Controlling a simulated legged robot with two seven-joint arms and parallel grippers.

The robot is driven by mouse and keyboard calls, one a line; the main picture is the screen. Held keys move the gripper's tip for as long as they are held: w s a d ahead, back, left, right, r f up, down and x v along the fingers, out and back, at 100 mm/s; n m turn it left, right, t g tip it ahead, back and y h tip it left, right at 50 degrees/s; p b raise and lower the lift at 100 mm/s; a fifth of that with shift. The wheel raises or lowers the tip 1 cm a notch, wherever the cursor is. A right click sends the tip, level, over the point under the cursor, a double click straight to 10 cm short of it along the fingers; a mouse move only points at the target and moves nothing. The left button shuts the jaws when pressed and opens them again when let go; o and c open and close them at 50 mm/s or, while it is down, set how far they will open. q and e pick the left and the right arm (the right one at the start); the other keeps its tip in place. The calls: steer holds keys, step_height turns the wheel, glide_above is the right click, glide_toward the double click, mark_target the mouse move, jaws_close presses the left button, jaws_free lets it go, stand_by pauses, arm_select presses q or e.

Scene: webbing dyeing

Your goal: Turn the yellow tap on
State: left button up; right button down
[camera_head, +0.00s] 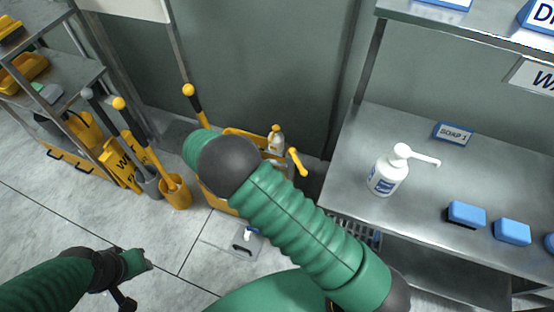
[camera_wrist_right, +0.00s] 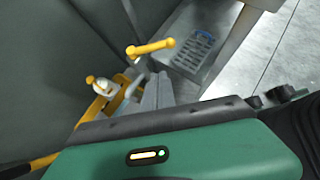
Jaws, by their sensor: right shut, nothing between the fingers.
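I cannot make out a clear tap. A yellow lever-like handle (camera_head: 297,161) sticks up at the right side of a yellow bucket-like container (camera_head: 221,196), beyond my right forearm. What looks like the same handle shows in the right wrist view (camera_wrist_right: 151,47). My right gripper (camera_wrist_right: 157,91) is shut and empty in that view, its grey fingers pointing toward the handle, which appears just beyond them; contact cannot be judged. In the head view my right arm hides that gripper. My left gripper (camera_head: 128,292) is low at the left, over the floor, its jaws unclear.
A metal bench (camera_head: 340,185) on the right holds a white pump bottle (camera_head: 386,176) and blue blocks (camera_head: 467,213). A yellow wet-floor sign (camera_head: 119,162) and long-handled tools stand at the left by a shelf (camera_head: 72,82). A drain grate (camera_wrist_right: 192,54) lies beyond the handle.

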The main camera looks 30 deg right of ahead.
mark_target(297, 162)
steer(key=d+r+x, duration=0.1)
steer(key=x, duration=1)
steer(key=shift+d+f+b, duration=0.2)
steer(key=shift+d+b, duration=0.15)
steer(key=shift+a, duration=0.1)
